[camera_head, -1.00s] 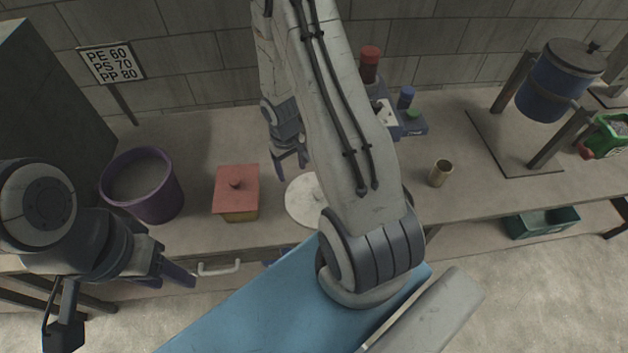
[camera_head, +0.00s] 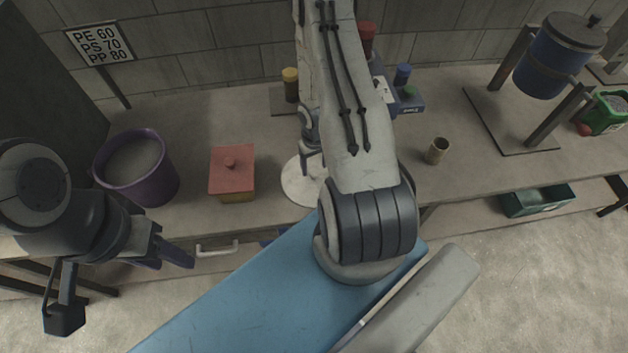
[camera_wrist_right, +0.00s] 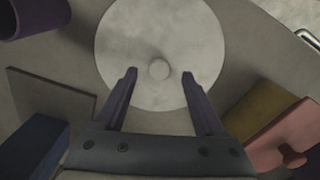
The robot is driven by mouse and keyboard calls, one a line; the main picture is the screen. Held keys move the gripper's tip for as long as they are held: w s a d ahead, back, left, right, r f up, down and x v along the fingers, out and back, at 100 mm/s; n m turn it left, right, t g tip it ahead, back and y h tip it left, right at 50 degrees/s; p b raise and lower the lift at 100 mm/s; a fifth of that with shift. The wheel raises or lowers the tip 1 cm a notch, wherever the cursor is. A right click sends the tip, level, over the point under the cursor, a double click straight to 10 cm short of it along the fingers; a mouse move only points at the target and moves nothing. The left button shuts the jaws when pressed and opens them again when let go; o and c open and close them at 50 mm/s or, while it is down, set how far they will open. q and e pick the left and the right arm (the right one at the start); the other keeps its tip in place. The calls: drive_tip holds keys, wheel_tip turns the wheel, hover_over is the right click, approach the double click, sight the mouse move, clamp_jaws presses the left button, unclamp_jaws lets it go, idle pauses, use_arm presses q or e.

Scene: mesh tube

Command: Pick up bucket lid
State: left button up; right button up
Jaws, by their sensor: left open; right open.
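The bucket lid is a pale round disc (camera_head: 299,184) lying flat on the bench, partly hidden by my right arm. In the right wrist view the lid (camera_wrist_right: 135,40) shows a small round knob at its middle. My right gripper (camera_wrist_right: 159,77) is open, its two fingers over the lid on either side of the knob; I cannot tell the height gap. In the head view this gripper (camera_head: 308,165) is mostly hidden by its arm. The purple bucket (camera_head: 137,170) stands open at the bench's left, holding grey material. My left gripper (camera_head: 170,256) is open and empty in front of the bench.
A yellow box with a red lid (camera_head: 232,172) stands between bucket and disc. A yellow-capped bottle (camera_head: 290,84), blue device (camera_head: 408,100) and small metal cup (camera_head: 437,150) are behind or right. A blue drum on a stand (camera_head: 545,77) is far right.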

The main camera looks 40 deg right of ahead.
sight(313, 171)
drive_tip(key=shift+w+f, duration=0.2)
drive_tip(key=shift+f, duration=0.45)
drive_tip(key=shift+w+f, duration=0.2)
drive_tip(key=shift+f, duration=0.4)
drive_tip(key=shift+d+f+b, duration=0.1)
drive_tip(key=shift+f+b, duration=0.75)
drive_tip(key=shift+b, duration=0.05)
drive_tip(key=shift+f, duration=0.3)
drive_tip(key=shift+r, duration=0.1)
clamp_jaws()
drive_tip(key=shift+r, duration=0.1)
